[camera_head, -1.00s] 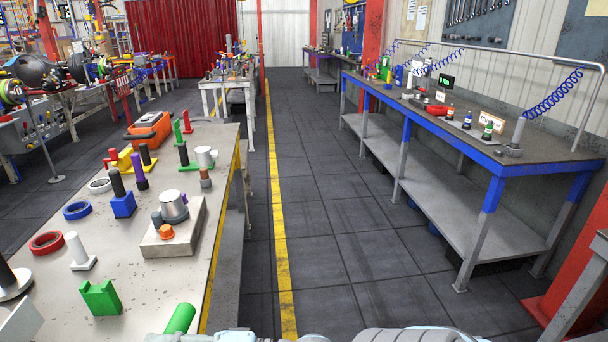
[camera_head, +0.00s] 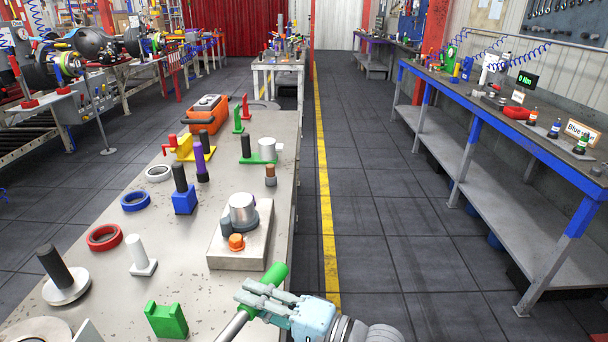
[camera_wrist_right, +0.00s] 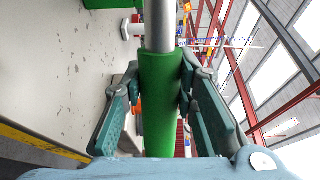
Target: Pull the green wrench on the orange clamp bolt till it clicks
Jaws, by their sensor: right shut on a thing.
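The green wrench has a green grip (camera_head: 275,274) and a bare steel shaft (camera_head: 231,327). My right gripper (camera_head: 262,298) is shut around it, beside the near right edge of the table. In the right wrist view the green grip (camera_wrist_right: 161,105) lies between the two fingers of that gripper (camera_wrist_right: 160,82), its steel shaft running up out of frame. The orange clamp bolt (camera_head: 236,241) stands on a metal block (camera_head: 240,262), in front of a silver cylinder (camera_head: 242,212). The wrench is apart from the bolt. The wrench's far end is out of view. My left gripper is not in view.
A green notched block (camera_head: 166,319) stands at the table's near end. A white post (camera_head: 139,256), a red ring (camera_head: 104,237) and a blue block (camera_head: 184,202) stand left of the metal block. A display reading 0 Nm (camera_head: 527,80) stands on the right bench.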

